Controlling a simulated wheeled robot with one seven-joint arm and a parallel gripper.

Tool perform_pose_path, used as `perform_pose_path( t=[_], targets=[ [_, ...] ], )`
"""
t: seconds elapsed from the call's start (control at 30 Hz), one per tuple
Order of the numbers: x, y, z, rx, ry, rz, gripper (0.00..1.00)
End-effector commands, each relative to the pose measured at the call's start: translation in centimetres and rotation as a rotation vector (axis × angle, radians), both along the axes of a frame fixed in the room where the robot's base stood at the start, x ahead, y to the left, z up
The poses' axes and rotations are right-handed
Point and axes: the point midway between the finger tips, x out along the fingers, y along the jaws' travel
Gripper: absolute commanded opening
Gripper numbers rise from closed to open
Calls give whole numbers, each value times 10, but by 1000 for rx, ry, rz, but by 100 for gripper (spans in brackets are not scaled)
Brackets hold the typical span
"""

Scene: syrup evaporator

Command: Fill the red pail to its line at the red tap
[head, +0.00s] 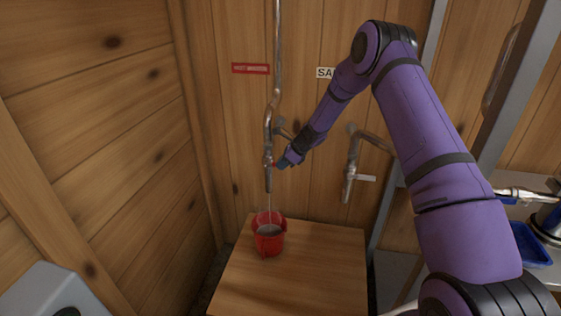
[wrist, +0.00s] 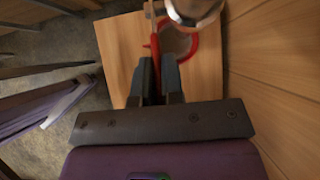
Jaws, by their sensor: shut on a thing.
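The red pail (head: 269,244) stands upright on a wooden stand under the red tap (head: 268,175). A thin stream runs from the spout down into the pail, and greyish liquid shows inside. I cannot make out the fill line. My gripper (head: 284,163) is at the tap, shut on its red handle. In the wrist view the gripper (wrist: 157,75) has its two dark fingers closed around the red handle (wrist: 155,48). The pail (wrist: 190,52) shows below, partly hidden by the metal spout (wrist: 193,10).
The wooden stand (head: 300,290) has bare room right of the pail. A second tap (head: 350,175) with a pale handle is on the wall to the right, under a partly hidden white sign (head: 325,73). A red sign (head: 249,68) hangs left of the pipe. A blue tray (head: 529,245) is far right.

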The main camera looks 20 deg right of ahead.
Motion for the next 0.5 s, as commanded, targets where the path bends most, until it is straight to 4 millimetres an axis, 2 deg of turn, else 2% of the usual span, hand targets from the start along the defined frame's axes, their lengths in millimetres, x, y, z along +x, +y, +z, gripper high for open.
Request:
perform_pose_path(
  t=[0.5],
  targets=[
    [-1,-3,-17,216,-124,-2,0]
  ],
)
